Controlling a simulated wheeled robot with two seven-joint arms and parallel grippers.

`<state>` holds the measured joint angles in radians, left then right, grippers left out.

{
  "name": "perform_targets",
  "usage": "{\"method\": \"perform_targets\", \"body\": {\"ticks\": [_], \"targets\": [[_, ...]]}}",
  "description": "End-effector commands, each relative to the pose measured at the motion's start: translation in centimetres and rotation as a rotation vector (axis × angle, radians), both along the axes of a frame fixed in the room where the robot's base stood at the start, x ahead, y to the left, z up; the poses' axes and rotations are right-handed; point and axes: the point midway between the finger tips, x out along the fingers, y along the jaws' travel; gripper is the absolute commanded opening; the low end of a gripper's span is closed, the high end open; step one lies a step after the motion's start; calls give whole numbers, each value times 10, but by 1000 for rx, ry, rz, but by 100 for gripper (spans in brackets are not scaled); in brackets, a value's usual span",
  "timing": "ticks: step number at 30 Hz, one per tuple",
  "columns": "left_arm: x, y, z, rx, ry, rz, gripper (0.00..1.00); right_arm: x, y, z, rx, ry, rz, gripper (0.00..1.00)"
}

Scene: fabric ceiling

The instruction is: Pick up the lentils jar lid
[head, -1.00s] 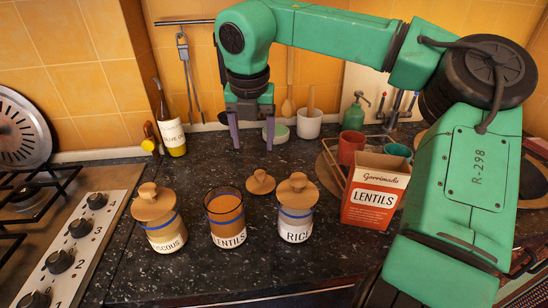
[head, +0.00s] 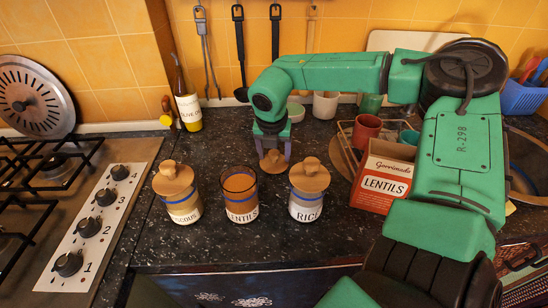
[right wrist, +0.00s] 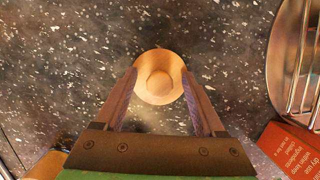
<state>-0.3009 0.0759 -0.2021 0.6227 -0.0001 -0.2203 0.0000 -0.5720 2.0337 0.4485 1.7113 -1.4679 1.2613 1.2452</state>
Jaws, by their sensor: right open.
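The wooden lentils jar lid (head: 273,163) lies on the dark speckled counter, behind and between the lentils jar and the rice jar. It is round with a central knob. The lidless glass lentils jar (head: 240,205) stands to its front left. My right gripper (head: 273,151) is open and points down at the lid. In the right wrist view the lid (right wrist: 160,90) shows between the two fingertips, with one finger at each side. I cannot tell whether the fingers touch it. My left gripper is not in view.
The couscous jar (head: 178,205) and rice jar (head: 307,205) stand lidded on either side of the lentils jar. A red lentils box (head: 385,185) stands to the right. A gas hob (head: 70,215) is at left. An oil bottle (head: 187,105) stands at the back.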

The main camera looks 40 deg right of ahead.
Motion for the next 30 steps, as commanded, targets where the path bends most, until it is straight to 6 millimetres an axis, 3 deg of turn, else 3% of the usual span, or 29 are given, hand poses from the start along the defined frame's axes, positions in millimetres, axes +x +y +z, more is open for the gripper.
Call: {"method": "perform_targets", "body": {"ticks": [3,4,9,17,22,26,30], "targets": [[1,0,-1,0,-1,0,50,0,0,0,0,-2,-1,72],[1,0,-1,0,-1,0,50,0,0,0,0,-2,-1,64],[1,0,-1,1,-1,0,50,0,0,0,0,-2,-1,0],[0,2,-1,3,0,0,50,0,0,1,0,-2,-1,0],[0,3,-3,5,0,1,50,1,0,12,-1,-5,-1,0],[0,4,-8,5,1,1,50,2,0,40,-2,-10,-2,0],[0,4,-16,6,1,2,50,1,0,92,-2,-11,-2,0]]}}
